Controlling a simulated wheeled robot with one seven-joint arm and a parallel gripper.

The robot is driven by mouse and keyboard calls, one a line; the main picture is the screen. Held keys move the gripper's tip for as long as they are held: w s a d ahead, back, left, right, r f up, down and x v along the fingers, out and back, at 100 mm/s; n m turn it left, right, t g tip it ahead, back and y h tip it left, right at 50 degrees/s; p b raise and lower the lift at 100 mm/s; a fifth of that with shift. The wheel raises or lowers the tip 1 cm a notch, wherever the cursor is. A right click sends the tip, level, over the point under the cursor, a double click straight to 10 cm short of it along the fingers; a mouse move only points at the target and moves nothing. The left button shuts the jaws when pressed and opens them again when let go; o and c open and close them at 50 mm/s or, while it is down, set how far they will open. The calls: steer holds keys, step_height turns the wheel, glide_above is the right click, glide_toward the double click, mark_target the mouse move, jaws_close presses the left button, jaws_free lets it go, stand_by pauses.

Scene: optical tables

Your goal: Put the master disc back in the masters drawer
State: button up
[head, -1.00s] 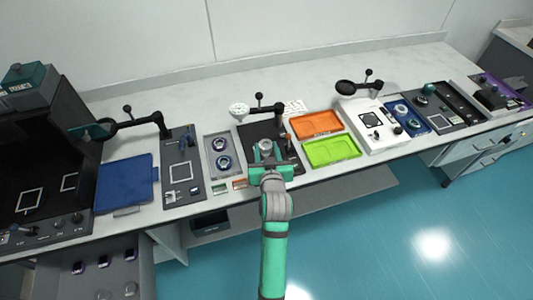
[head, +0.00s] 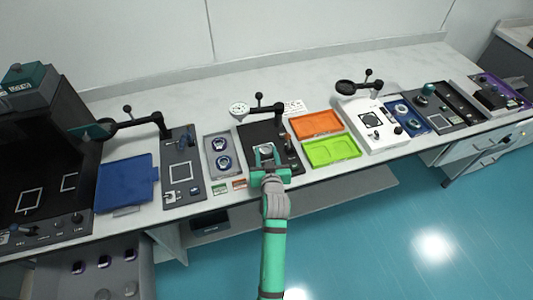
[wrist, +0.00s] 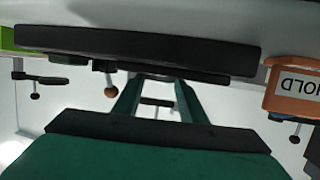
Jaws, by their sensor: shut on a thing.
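My gripper (head: 267,160) is over the front part of the dark station in the middle of the bench. It is shut on a small silvery round piece (head: 265,150), which I take to be the master disc. In the wrist view the green fingers (wrist: 157,95) reach toward a long dark slab, and the disc is mostly hidden there. An open grey drawer (head: 118,253) at the lower left holds several dark pieces and pale round ones. I cannot read a label on it.
Floor in front is clear.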

steer(key=o, duration=1.3)
steer(key=shift+o, duration=0.2)
